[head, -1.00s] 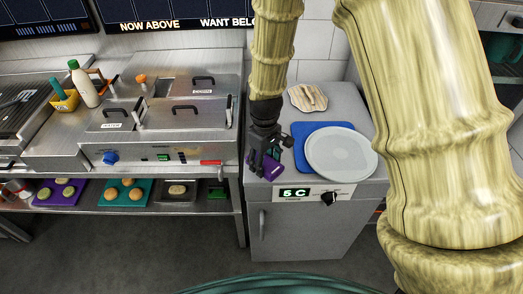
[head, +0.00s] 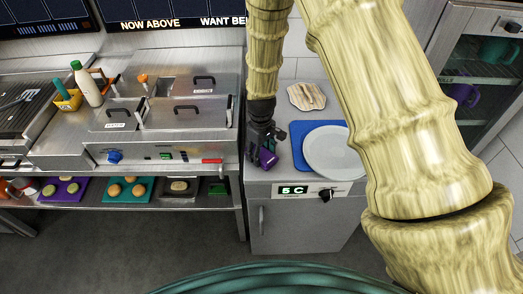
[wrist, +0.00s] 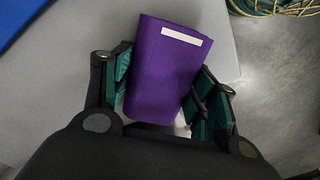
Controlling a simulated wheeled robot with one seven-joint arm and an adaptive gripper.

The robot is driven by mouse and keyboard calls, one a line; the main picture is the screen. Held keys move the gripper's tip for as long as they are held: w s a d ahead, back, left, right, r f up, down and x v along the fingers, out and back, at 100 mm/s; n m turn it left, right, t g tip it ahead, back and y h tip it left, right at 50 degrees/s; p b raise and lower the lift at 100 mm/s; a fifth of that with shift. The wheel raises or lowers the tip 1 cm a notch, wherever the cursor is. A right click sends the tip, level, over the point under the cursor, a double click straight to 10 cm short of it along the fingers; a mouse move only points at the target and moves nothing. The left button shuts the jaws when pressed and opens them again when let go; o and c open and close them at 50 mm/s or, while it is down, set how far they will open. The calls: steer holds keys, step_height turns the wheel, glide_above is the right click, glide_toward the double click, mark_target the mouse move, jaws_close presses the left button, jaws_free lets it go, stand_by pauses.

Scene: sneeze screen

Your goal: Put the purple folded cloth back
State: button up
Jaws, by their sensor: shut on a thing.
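The purple folded cloth (wrist: 165,75) is between the two fingers of my gripper (wrist: 165,95) in the wrist view. It has a white label strip on its face. My gripper is shut on it, with a teal pad on each side. In the head view my gripper (head: 263,152) points down over the front left corner of the grey cabinet top (head: 285,178). The cloth shows there as a small purple patch (head: 267,160) at the fingertips. I cannot tell whether the cloth touches the cabinet top.
A blue mat (head: 301,148) with a white plate (head: 335,152) lies right of my gripper. The steel counter (head: 190,128) with lidded wells stands to the left, with a lower shelf of coloured trays (head: 126,190).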

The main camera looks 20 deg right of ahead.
steer(key=shift+f, duration=0.1)
steer(key=o, duration=1)
step_height(320, 180, up, 12)
steer(key=b, duration=0.4)
steer(key=shift+w, duration=0.1)
stand_by(0.5)
